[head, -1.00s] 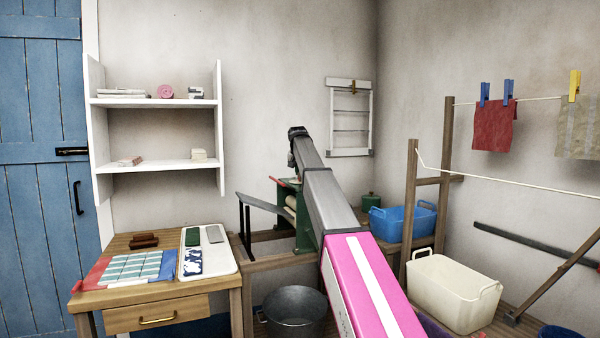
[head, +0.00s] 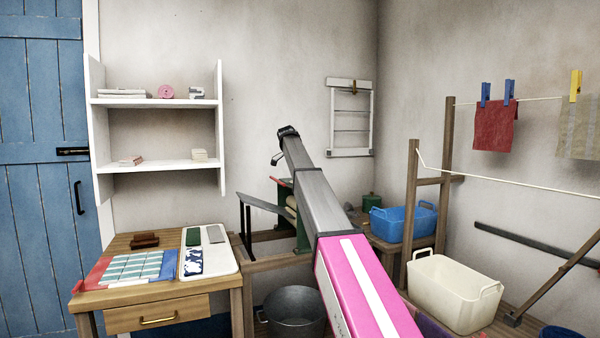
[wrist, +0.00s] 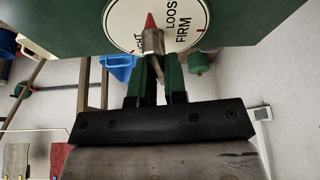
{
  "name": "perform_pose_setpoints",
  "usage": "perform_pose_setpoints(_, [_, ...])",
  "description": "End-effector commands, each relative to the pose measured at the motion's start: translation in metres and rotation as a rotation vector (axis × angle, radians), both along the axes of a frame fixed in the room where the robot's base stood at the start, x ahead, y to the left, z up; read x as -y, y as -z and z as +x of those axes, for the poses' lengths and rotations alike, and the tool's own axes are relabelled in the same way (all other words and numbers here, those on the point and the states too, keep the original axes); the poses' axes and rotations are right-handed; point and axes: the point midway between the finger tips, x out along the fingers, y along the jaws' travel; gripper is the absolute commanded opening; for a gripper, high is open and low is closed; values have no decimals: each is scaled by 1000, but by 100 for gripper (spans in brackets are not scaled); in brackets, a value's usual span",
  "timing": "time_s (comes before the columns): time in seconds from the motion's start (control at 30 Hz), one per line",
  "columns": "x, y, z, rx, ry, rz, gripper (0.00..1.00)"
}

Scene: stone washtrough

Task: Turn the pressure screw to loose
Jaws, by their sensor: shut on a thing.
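In the wrist view, the pressure screw's round white dial (wrist: 120,18) sits on a dark green plate (wrist: 250,15). It carries the words LOOSE and FIRM and a partly covered word ending in GHT. A metal knob (wrist: 152,41) with a red pointer (wrist: 150,20) stands over the dial. The pointer aims up the picture, between the GHT word and LOOSE. My gripper (wrist: 153,60) is shut on the knob with its two green fingers. In the head view, the mangle's green frame (head: 303,228) with pale rollers (head: 291,202) is partly hidden by my arm; the dial is not visible there.
A grey metal bucket (head: 294,312) stands below the mangle. A wooden table (head: 205,290) is at left. A blue tub (head: 402,224) and a cream tub (head: 452,292) are at right, by a wooden drying frame (head: 410,215). A white shelf (head: 155,103) hangs on the wall.

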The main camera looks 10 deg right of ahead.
Motion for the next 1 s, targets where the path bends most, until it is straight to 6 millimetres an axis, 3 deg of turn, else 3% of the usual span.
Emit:
perform_pose_setpoints(0.4, [-1,-1,1,2,158,1,0])
perform_pose_setpoints(0.9, [-1,0,1,2,175,1,0])
perform_pose_setpoints(0.93, [-1,-1,1,2,175,1,23])
perform_pose_setpoints(1.0, [-1,0,1,2,175,1,38])
